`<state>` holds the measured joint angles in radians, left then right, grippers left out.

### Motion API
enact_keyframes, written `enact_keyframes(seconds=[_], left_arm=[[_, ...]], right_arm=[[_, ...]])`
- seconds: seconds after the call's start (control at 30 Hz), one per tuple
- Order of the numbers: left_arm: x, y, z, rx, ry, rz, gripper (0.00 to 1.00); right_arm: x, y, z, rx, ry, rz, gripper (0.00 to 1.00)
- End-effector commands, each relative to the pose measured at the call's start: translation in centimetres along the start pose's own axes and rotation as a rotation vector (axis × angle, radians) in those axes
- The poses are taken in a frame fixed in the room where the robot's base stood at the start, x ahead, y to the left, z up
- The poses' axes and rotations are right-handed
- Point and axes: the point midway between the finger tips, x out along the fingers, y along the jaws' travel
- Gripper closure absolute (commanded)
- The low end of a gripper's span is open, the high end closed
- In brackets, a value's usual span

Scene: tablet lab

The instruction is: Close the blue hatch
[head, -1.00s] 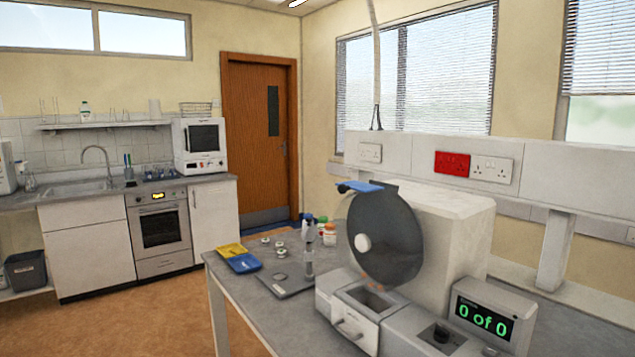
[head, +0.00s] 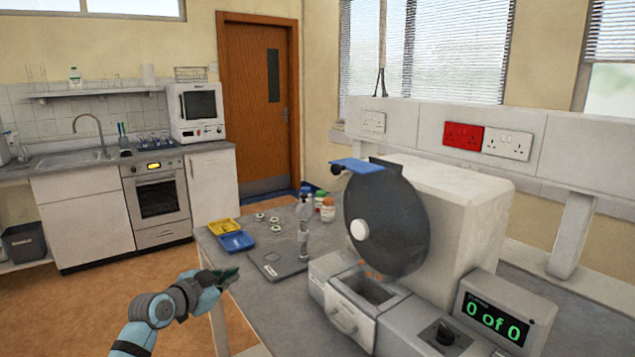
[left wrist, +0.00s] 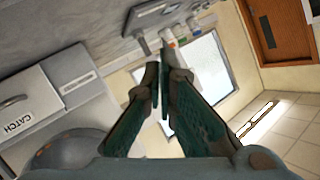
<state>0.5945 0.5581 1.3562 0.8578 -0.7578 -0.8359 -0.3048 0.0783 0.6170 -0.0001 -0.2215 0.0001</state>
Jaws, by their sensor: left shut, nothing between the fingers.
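The blue hatch (head: 357,165) is a small flat flap at the top of the dark round drum (head: 385,220). It sticks out to the left, roughly level, and looks open. My left gripper (head: 234,274) is at the lower left, in front of the table's left edge, well below and left of the hatch. Its green fingers are shut and empty in the left wrist view (left wrist: 160,78). I cannot make out the hatch in that view. My right gripper is not in view.
A balance-like plate (head: 275,262), yellow tray (head: 223,226), blue tray (head: 237,241) and several small bottles lie left of the drum. Space above the trays is clear.

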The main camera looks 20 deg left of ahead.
Motion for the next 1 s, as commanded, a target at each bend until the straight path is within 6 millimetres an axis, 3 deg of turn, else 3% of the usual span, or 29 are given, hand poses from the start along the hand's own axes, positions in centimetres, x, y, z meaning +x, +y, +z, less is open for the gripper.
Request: enact_keyframes(seconds=[0.03,0.1,0.2,0.23,0.33,0.43,0.57,1.0], left_arm=[[-2.3,-3.0,-7.6,0.123,0.126,-0.003,1.00],[-7.1,-4.3,-17.0,0.364,0.300,0.024,1.00],[-14.4,-2.5,-25.5,0.748,0.503,0.070,1.00],[-16.2,-1.6,-26.9,0.850,0.550,0.082,1.00],[-20.1,0.8,-29.3,1.086,0.654,0.105,1.00],[-20.9,1.7,-30.1,1.159,0.688,0.112,1.00],[-19.5,2.5,-30.9,1.155,0.691,0.114,1.00],[-12.1,6.3,-35.0,1.149,0.688,0.115,1.00]], right_arm=[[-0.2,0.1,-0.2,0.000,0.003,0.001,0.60],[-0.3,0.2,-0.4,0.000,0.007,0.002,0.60],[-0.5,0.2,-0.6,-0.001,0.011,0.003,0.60],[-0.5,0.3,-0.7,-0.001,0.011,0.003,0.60],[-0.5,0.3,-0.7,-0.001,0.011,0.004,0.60],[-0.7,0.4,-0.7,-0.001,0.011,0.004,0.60],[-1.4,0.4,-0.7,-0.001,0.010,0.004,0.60],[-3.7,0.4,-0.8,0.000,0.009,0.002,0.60]])
